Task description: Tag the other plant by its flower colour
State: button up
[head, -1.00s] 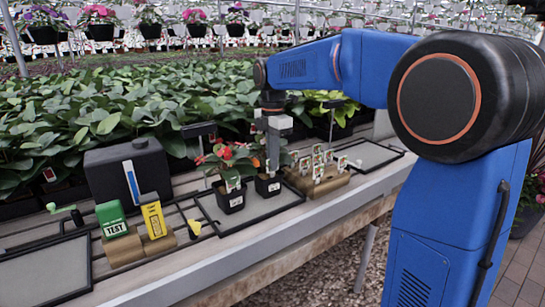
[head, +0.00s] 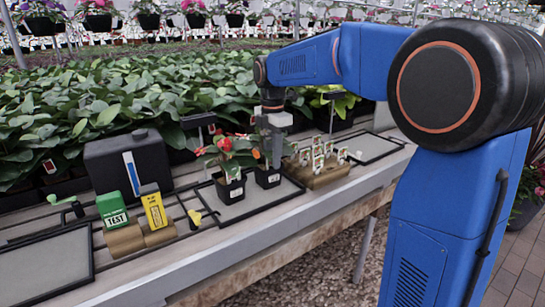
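Two small potted plants stand side by side in black pots on a framed tray (head: 288,187). The left plant (head: 228,160) has red flowers, and small white marks show on its pot. The right plant's pot (head: 267,178) also has a white label; its flower colour is hidden behind my gripper and the leaves. My gripper (head: 274,158) points straight down at the right plant, among or in front of its leaves. Its fingertips are too small and covered to tell whether they are open or hold a tag. A brown block (head: 322,178) right of the tray holds several upright picture tags.
A green TEST box (head: 112,210) and a yellow box (head: 153,206) stand in a brown holder at left. Behind them is a black container (head: 128,162). Dense foliage fills the back.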

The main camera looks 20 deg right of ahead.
notch_tip(320, 180, up, 17)
jog(key=s+d+f+m+t, duration=0.1)
jog(key=s+d+f+m, duration=0.1)
jog(key=s+f+m, duration=0.45)
jog(key=s+d+f+m+t, duration=0.15)
jog(key=s+m, duration=0.25)
jog(key=s, duration=0.6)
jog(key=s+d+f+m+t, duration=0.1)
jog(key=s+f+m, duration=0.4)
jog(key=s+f, duration=0.3)
jog(key=s+d+f+m+t, duration=0.1)
jog(key=s+d+f+m, duration=0.1)
jog(key=s+f+m, duration=0.4)
notch_tip(320, 180, down, 5)
jog(key=s, duration=0.3)
jog(key=shift+d+f, duration=0.15)
jog(key=shift+d, duration=0.1)
